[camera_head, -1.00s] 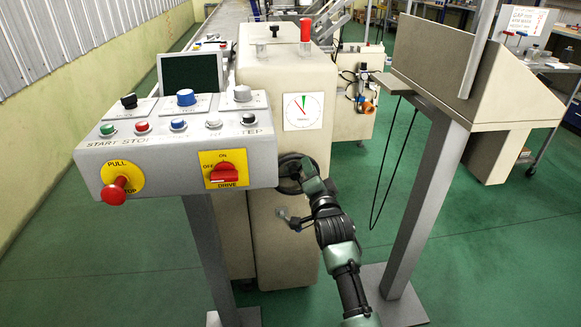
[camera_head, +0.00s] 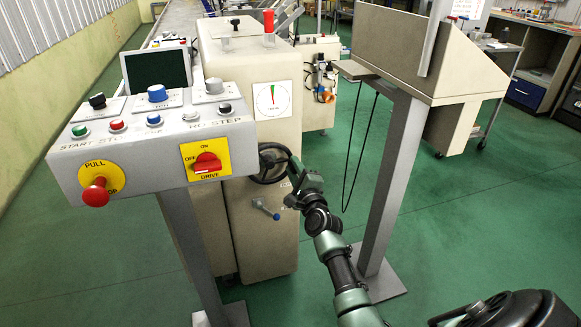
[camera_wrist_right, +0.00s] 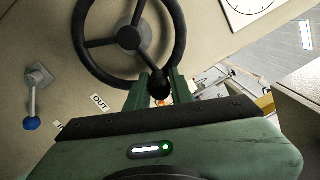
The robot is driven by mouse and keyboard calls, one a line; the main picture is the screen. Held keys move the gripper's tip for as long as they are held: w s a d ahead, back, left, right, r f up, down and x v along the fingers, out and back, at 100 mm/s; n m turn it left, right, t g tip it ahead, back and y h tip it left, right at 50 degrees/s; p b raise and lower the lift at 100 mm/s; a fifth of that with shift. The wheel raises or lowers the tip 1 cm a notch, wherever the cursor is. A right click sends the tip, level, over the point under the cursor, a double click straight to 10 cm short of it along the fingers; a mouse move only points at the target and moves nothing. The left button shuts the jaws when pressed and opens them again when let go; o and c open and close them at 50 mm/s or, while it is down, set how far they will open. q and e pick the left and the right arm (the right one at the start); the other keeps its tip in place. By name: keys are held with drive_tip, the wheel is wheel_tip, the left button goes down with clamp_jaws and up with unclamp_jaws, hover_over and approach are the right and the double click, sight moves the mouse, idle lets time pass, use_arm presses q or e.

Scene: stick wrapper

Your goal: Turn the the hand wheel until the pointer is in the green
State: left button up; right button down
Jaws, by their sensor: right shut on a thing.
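The black hand wheel (camera_head: 268,163) is on the front of the beige machine, below the white round dial (camera_head: 272,100). The dial's pointer stands nearly upright, at or right beside the green mark; it is too small to tell which. In the right wrist view the wheel (camera_wrist_right: 129,38) shows its spokes and a black knob (camera_wrist_right: 160,84) at its lower right rim. My right gripper (camera_head: 297,178) is at the wheel's right side. In the wrist view its fingers (camera_wrist_right: 160,88) are shut on the knob. My left gripper is not in view.
A control panel (camera_head: 150,155) with buttons and a red drive switch stands left of the wheel. A small blue-tipped lever (camera_head: 264,208) sits just below the wheel. A grey post (camera_head: 388,190) and hanging cable stand to the right.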

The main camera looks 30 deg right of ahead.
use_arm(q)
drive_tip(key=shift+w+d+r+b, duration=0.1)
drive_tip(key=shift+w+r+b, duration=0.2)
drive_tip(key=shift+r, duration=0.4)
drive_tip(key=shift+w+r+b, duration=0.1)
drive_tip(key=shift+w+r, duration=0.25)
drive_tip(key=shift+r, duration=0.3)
use_arm(e)
drive_tip(key=shift+a+f+m, duration=0.1)
drive_tip(key=shift+f+m, duration=0.25)
drive_tip(key=shift+m, duration=0.4)
drive_tip(key=shift+f+m, duration=0.35)
drive_tip(key=shift+m, duration=0.4)
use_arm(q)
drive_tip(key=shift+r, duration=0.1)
use_arm(e)
drive_tip(key=shift+w, duration=0.1)
drive_tip(key=c, duration=1.4)
unclamp_jaws()
drive_tip(key=shift+o, duration=0.8)
drive_tip(key=shift+a+f, duration=0.1)
